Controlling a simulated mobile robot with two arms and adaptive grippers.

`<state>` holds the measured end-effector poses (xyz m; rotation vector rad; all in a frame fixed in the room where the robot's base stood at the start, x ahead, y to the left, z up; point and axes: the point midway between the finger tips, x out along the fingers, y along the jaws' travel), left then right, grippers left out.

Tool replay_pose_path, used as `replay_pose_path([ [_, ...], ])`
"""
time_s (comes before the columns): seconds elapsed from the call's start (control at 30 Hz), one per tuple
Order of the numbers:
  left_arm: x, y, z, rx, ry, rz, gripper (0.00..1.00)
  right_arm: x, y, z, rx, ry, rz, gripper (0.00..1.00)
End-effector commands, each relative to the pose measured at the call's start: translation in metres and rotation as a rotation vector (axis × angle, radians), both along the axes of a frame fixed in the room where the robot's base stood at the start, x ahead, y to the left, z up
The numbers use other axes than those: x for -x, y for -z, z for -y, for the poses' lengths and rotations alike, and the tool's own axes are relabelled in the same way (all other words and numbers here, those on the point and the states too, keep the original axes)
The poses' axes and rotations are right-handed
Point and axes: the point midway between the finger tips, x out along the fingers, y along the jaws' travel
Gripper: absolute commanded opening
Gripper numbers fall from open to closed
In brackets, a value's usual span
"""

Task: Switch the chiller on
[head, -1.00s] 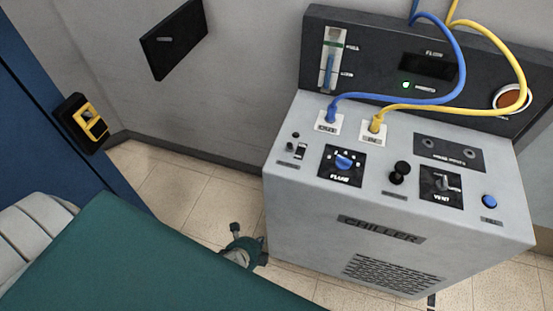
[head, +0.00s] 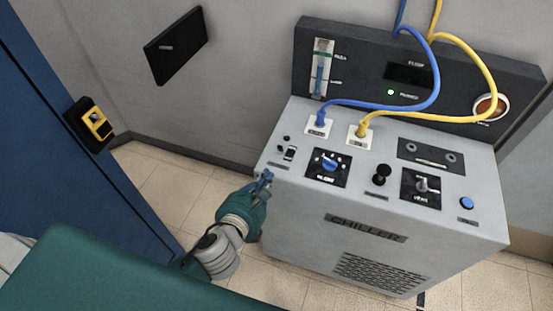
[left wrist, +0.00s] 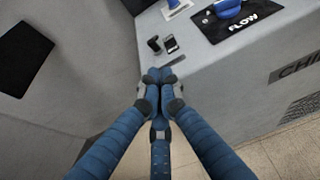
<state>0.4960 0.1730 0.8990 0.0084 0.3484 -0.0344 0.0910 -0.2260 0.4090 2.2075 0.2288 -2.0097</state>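The grey chiller (head: 285,205) stands against the wall at the right in the head view. A small black-and-white rocker switch (head: 290,153) sits near its top's left front corner, beside a small black toggle (head: 279,150). In the left wrist view the switch (left wrist: 169,43) and toggle (left wrist: 154,45) lie just beyond my fingertips. My left gripper (head: 264,180) is at the chiller's left front edge, its blue fingers brought together (left wrist: 160,78) with nothing seen between them. Contact with the edge cannot be told. My right gripper is not in view.
A blue flow knob (head: 330,162), a black knob (head: 381,174), a vent knob (head: 421,184) and a blue button (head: 467,203) are on the top. Blue (head: 385,106) and yellow (head: 430,112) hoses arch over it. A green light (head: 391,92) glows on the back panel.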

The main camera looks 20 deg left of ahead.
Motion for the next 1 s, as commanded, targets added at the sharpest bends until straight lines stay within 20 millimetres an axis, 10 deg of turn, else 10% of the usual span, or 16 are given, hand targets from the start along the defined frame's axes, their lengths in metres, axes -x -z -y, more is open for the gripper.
replay_pose_path([
  [0.6,-0.08,0.029,0.003,0.003,-0.002,-0.001,0.0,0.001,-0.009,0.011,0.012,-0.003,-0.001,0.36],
  [1.0,-0.094,0.035,0.003,0.003,-0.001,-0.002,0.0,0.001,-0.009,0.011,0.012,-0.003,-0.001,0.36],
])
